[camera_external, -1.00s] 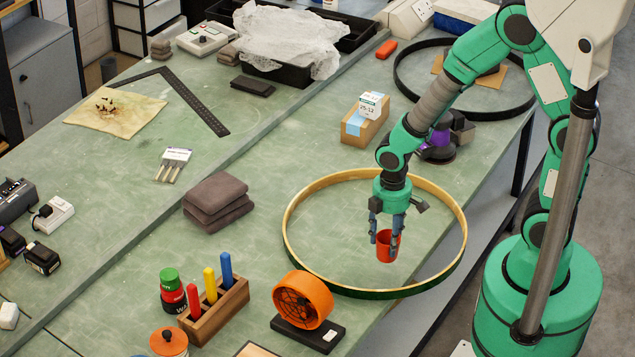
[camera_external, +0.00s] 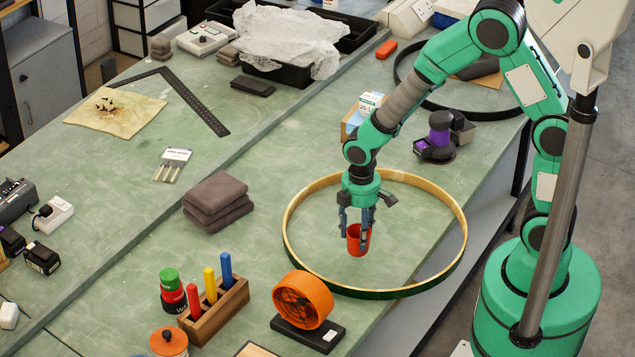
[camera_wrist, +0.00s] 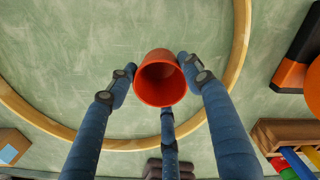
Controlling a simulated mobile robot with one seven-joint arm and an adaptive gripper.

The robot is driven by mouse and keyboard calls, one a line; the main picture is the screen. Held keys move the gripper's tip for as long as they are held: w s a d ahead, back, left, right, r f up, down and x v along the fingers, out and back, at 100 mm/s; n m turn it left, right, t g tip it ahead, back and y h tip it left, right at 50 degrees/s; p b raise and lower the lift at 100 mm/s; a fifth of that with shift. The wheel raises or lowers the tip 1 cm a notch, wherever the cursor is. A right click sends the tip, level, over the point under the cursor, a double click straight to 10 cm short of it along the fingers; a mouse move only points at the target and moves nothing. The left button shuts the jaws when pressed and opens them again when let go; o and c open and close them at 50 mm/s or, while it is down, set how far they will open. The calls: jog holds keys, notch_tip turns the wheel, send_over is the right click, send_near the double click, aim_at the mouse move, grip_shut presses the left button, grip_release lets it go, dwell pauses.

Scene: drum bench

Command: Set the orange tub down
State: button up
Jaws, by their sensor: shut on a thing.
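The orange tub (camera_external: 357,241) is a small red-orange cup held upright in my gripper (camera_external: 358,232), inside the outline of a large wooden hoop (camera_external: 459,213) lying on the green bench. In the wrist view the tub (camera_wrist: 161,80) shows its open, empty mouth. The blue fingers of my gripper (camera_wrist: 160,88) are shut around its sides. I cannot tell for sure whether its base touches the bench or hangs just above it.
An orange fan (camera_external: 303,300) stands in front of the hoop, left of centre. A wooden marker block (camera_external: 214,310) and folded dark cloths (camera_external: 216,203) are to the left. A cardboard box (camera_external: 352,121) and a black-purple device (camera_external: 438,138) are behind. Bench inside the hoop is clear.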

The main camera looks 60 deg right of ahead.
jog(key=shift+f+b, duration=0.45)
jog(key=shift+f, duration=1.25)
jog(key=shift+f, duration=0.1)
jog(key=o, duration=0.9)
jog(key=shift+o, duration=0.2)
notch_tip(320, 180, up, 12)
jog(key=p, duration=0.2)
jog(key=shift+p, duration=0.3)
jog(key=shift+r, duration=0.2)
